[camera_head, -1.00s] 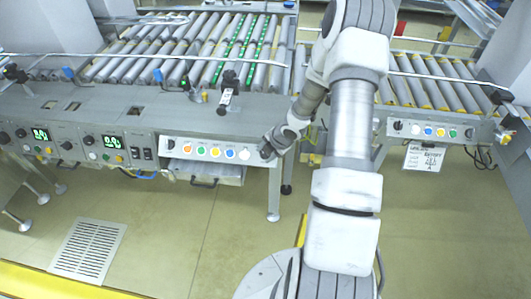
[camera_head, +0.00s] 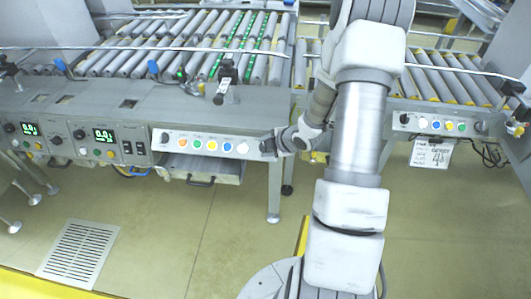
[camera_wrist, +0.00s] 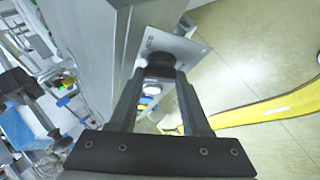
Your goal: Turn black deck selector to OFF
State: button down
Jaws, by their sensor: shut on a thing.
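The black selector knob (camera_wrist: 160,60) shows in the wrist view on a light panel plate, with a round dark face. My gripper (camera_wrist: 161,76) has a finger on each side of it and is shut on it. In the head view my gripper (camera_head: 268,146) is at the right end of the white button panel (camera_head: 203,155), just right of the white button (camera_head: 242,148). There the knob is mostly hidden by the fingers, and its pointer direction cannot be read.
Another black knob (camera_head: 165,137) sits at the panel's left end. Green displays (camera_head: 103,135) are further left. Roller conveyors (camera_head: 180,45) lie behind. A second button panel (camera_head: 435,125) with a hanging paper sign (camera_head: 431,153) is to the right. The floor in front is open, with a grate (camera_head: 79,250).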

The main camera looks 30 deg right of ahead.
jog(key=shift+f+m+t+b, duration=0.15)
jog(key=shift+m+t+b, duration=0.45)
jog(key=shift+m+b, duration=0.7)
jog(key=shift+c, duration=1.8)
grip_release()
jog(key=shift+r, duration=0.3)
